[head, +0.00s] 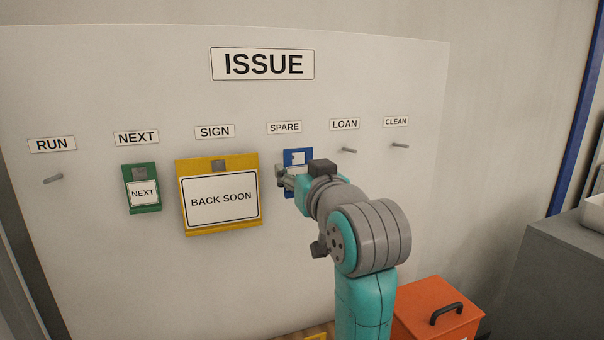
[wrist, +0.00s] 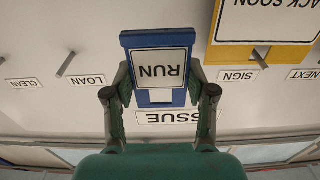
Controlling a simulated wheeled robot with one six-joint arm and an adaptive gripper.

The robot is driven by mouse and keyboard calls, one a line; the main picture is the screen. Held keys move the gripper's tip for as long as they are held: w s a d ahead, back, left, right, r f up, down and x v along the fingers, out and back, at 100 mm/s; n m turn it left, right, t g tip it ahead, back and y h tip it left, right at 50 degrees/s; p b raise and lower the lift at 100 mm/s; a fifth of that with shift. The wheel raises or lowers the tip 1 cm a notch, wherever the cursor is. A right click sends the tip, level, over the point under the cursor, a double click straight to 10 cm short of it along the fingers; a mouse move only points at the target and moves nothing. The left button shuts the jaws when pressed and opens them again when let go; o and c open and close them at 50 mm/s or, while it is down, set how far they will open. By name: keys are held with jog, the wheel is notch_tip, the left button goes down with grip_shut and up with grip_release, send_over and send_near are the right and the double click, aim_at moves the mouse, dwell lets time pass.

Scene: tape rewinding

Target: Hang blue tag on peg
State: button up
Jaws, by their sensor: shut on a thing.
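The blue tag (head: 298,157) is in front of the board just under the SPARE label in the head view, partly hidden by my gripper. In the wrist view the blue tag (wrist: 160,68) shows a white plate reading RUN, upside down. My gripper (wrist: 160,82) is shut on the blue tag, with one finger at each side. In the head view my gripper (head: 287,178) is at the tag's lower part. The SPARE peg is hidden, and I cannot tell if the tag is on it. The RUN peg (head: 53,179) at the far left is bare.
The yellow BACK SOON sign (head: 221,225) hangs close left of the blue tag. The green NEXT tag (head: 143,206) hangs further left. The LOAN peg (head: 349,150) and the CLEAN peg (head: 400,145) are bare. An orange box (head: 410,318) stands below right.

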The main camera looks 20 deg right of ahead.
jog(key=shift+w+f, duration=0.2)
jog(key=shift+w, duration=2.2)
jog(key=shift+w+f, duration=0.5)
jog(key=shift+w, duration=0.2)
jog(key=o, duration=0.9)
jog(key=s, duration=1.2)
jog(key=shift+f, duration=0.15)
